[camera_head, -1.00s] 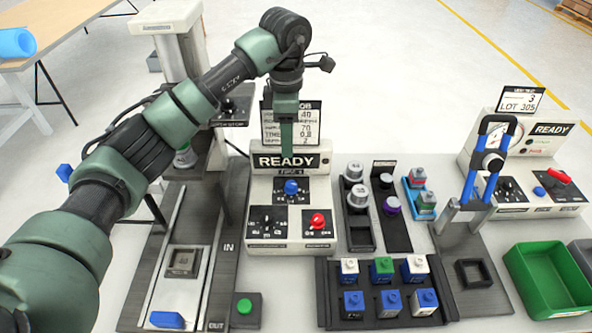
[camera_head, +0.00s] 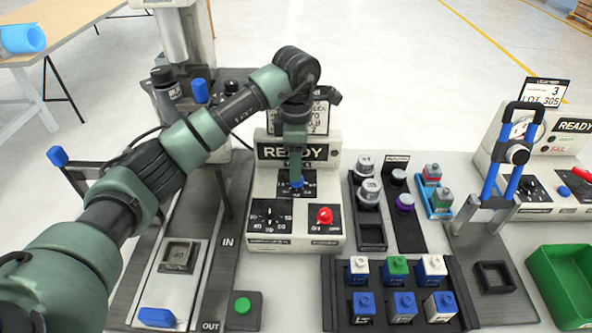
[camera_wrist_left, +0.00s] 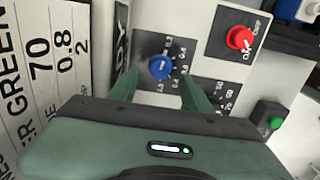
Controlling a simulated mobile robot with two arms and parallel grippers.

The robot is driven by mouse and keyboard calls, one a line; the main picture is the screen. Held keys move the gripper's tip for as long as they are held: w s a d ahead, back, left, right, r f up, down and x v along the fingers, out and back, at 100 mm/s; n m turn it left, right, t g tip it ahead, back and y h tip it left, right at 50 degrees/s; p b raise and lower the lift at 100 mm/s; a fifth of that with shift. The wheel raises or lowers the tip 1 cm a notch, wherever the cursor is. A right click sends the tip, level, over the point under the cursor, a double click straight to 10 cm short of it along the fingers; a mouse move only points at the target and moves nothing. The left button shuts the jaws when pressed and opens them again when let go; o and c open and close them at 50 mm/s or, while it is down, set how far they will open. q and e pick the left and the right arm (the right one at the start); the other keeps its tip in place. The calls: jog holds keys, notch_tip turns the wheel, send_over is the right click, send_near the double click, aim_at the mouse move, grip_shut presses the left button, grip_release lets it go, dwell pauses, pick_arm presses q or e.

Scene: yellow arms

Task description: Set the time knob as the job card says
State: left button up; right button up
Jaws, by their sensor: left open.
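The machine's control box (camera_head: 262,235) has a READY display and three knobs. A blue knob (camera_head: 297,183) is on the upper dial, a black knob (camera_head: 271,212) lower left and a red knob (camera_head: 324,215) lower right. The job card (camera_head: 319,118) behind is partly covered by my arm; the wrist view shows the card (camera_wrist_left: 50,70) with GREEN, 70, 0.8 and 2. My left gripper (camera_head: 295,176) points down at the blue knob. In the wrist view the open fingers (camera_wrist_left: 160,90) stand either side of the blue knob (camera_wrist_left: 160,67), with gaps. The dial marks are too small to read surely.
A black rack (camera_head: 345,300) of coloured blocks lies in front right. A green button (camera_head: 243,305) stands front left beside the slide with a square fixture (camera_head: 179,256). A blue-handled press (camera_head: 504,165) and a green bin (camera_head: 560,285) are at the right.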

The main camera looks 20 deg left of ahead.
pick_arm(q)
jog(key=shift+f+p, duration=0.3)
jog(key=shift+f, duration=1.5)
jog(key=shift+c, duration=0.3)
grip_shut()
